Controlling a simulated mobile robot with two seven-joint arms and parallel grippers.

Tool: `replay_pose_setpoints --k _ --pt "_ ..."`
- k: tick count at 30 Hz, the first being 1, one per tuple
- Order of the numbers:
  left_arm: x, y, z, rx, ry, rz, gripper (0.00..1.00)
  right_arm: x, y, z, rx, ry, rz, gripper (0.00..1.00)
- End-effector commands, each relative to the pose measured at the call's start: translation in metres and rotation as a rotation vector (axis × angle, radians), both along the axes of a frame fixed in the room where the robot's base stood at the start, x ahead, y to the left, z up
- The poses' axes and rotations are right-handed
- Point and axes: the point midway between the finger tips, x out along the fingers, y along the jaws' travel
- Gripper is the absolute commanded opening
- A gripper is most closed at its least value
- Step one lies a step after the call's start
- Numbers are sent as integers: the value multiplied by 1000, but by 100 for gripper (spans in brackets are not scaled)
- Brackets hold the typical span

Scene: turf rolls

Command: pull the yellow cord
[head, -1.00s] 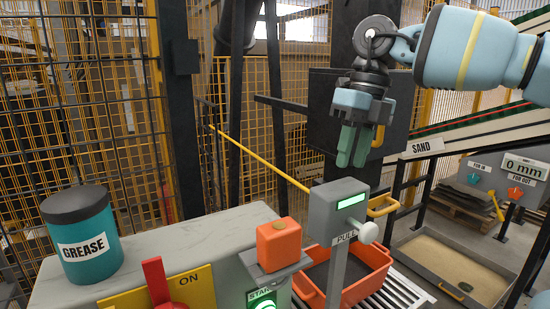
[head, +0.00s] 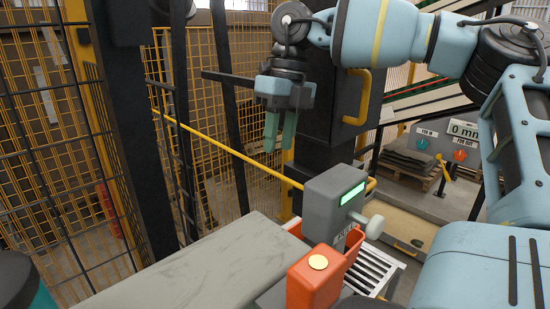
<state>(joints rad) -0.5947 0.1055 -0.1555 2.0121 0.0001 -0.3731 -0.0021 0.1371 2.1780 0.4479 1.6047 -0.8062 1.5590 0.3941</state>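The yellow cord (head: 222,144) runs slantwise down from the upper left, past the fence, to the grey box (head: 335,192) with a green display and a pale knob. It looks taut and straight. My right gripper (head: 280,143) hangs pointing down, its two teal fingers a little apart with nothing seen between them. In the picture its fingertips are just above the lower right part of the cord, with a gap between; the depth between them is hard to judge. My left gripper is not in view.
An orange block (head: 313,280) and a grey counter (head: 190,265) are in front. A dark cabinet with a yellow handle (head: 358,105) stands behind my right gripper. Wire fencing (head: 55,165) and dark posts fill the left. A roller conveyor (head: 378,268) lies right of the orange block.

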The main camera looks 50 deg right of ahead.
Motion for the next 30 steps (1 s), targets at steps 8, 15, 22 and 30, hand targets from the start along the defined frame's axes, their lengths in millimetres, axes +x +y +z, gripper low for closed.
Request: replay_pose_setpoints --k 8,15,22,30 --pt "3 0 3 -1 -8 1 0 0 7 -36 -1 1 1 31" --pt "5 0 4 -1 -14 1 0 1 9 -45 0 -1 -1 31" --pt "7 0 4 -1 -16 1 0 1 9 -44 -1 -1 -1 24" --pt "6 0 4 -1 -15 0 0 1 9 -44 -1 -1 0 0"
